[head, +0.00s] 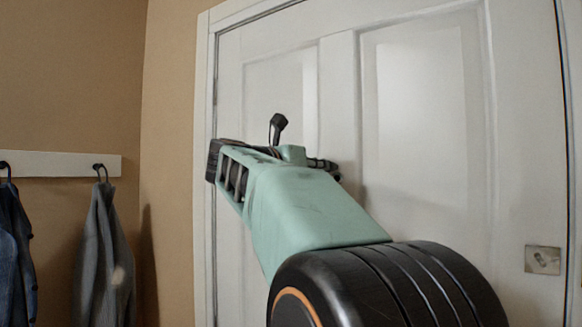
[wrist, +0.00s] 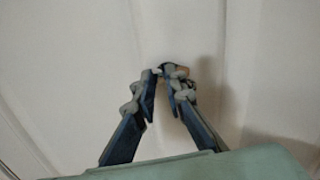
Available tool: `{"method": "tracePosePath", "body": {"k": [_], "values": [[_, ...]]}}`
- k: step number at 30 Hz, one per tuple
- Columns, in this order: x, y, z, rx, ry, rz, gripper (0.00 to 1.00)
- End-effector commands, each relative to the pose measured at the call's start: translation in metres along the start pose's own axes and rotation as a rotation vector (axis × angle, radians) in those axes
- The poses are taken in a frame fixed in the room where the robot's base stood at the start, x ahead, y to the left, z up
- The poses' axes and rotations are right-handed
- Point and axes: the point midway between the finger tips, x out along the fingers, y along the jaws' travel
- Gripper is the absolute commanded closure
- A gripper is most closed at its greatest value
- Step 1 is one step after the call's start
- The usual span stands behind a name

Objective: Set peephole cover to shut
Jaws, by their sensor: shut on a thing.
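The white panelled door (head: 425,120) fills most of the head view. My gripper (wrist: 168,72) reaches up to the door face in the wrist view, its two fingers angled together at the tips. In the head view my arm and gripper body block the cover and most of the fingers.
A small metal plate (head: 542,260) is on the door at the lower right. At left, a white hook rail (head: 60,164) on the tan wall holds a grey garment (head: 103,255) and a blue garment (head: 14,255). The door frame (head: 203,130) borders the wall.

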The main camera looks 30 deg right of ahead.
Motion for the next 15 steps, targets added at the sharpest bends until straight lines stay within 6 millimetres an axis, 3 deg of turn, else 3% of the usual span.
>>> {"method": "tracePosePath", "body": {"k": [15], "values": [[-0.0006, 0.0014, -0.0086, -0.325, 0.0, 0.002, 1.0]]}}
